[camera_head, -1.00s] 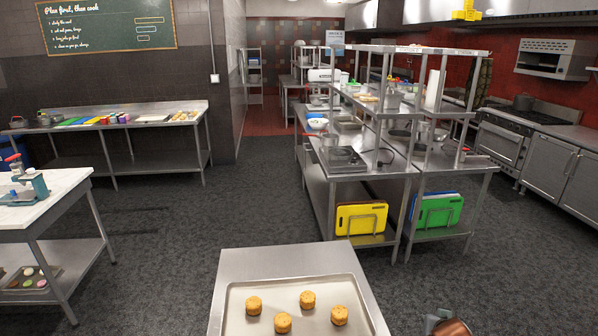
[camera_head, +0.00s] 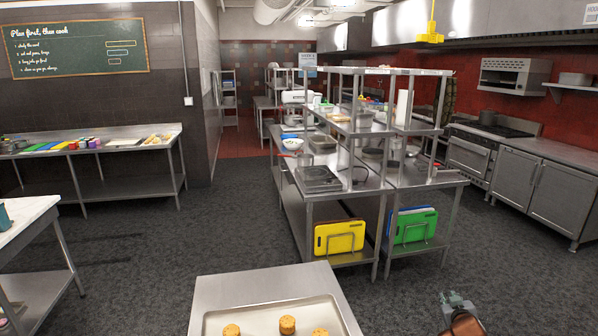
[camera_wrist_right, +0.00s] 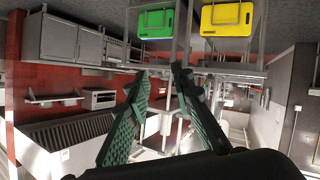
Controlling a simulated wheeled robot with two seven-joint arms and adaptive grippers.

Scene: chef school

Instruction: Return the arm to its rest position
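My right gripper (camera_head: 458,303) shows at the bottom edge of the head view, right of the small steel table in front of me. It is clear of the table and points up and forward. In the right wrist view the two green-padded fingers (camera_wrist_right: 160,76) are apart with nothing between them, so it is open and empty. That view shows the room upside down. My left arm and left gripper are not in view.
The steel table (camera_head: 245,289) close in front carries a pale tray (camera_head: 262,318) with several golden round pastries (camera_head: 288,324). A shelved steel workstation (camera_head: 330,188) with yellow (camera_head: 339,237) and green boards (camera_head: 415,227) stands beyond. Open floor (camera_head: 530,275) lies to the right.

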